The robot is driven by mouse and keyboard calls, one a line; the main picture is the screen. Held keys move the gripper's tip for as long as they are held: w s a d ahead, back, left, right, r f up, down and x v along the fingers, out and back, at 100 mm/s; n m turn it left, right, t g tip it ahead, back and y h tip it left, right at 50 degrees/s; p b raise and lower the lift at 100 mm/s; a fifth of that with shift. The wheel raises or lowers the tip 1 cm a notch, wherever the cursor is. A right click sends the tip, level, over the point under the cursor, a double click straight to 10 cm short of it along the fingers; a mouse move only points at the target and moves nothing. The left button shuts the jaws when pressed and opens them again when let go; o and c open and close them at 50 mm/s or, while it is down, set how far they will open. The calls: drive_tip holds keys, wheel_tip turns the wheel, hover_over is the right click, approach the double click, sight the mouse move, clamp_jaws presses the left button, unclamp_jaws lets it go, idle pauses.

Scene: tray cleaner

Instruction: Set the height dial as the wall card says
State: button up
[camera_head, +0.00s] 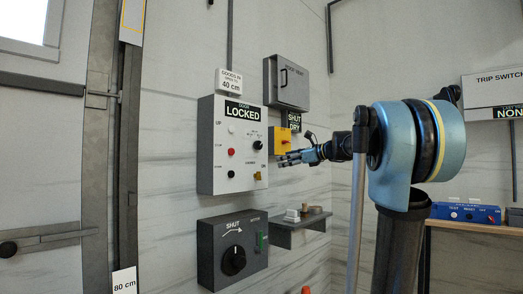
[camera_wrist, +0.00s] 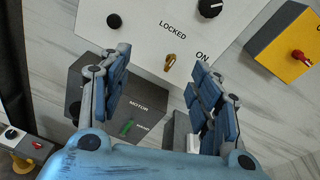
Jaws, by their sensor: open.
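The wall card (camera_head: 229,80) above the white control panel (camera_head: 222,150) reads "40 cm"; its smaller upper lines are hard to read. A black knob (camera_head: 257,145) with small, unreadable marks around it, likely the height dial, sits on the panel's right side. It also shows at the top of the wrist view (camera_wrist: 210,8). Below it is a brass key switch (camera_wrist: 169,62) between "LOCKED" and "ON". My gripper (camera_head: 284,159) is open and empty, to the right of the panel in the head view. In the wrist view its fingers (camera_wrist: 160,66) spread either side of the key switch; no contact shows.
A yellow box (camera_head: 281,140) with a red switch is close to my gripper. A grey motor box (camera_head: 233,250) is below the panel, beside a small shelf (camera_head: 301,221). A grey cabinet (camera_head: 287,83) hangs above. A door is at left, a bench (camera_head: 470,228) at right.

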drive_tip(key=w+d+r+m+t, duration=0.1)
drive_tip(key=w+r+m+t, duration=0.15)
drive_tip(key=w+r, duration=0.3)
drive_tip(key=m+y, duration=0.1)
approach(260, 145)
drive_tip(key=shift+g, duration=0.35)
drive_tip(key=x, duration=0.9)
drive_tip(key=shift+w+r, duration=0.1)
drive_tip(key=shift+w, duration=0.15)
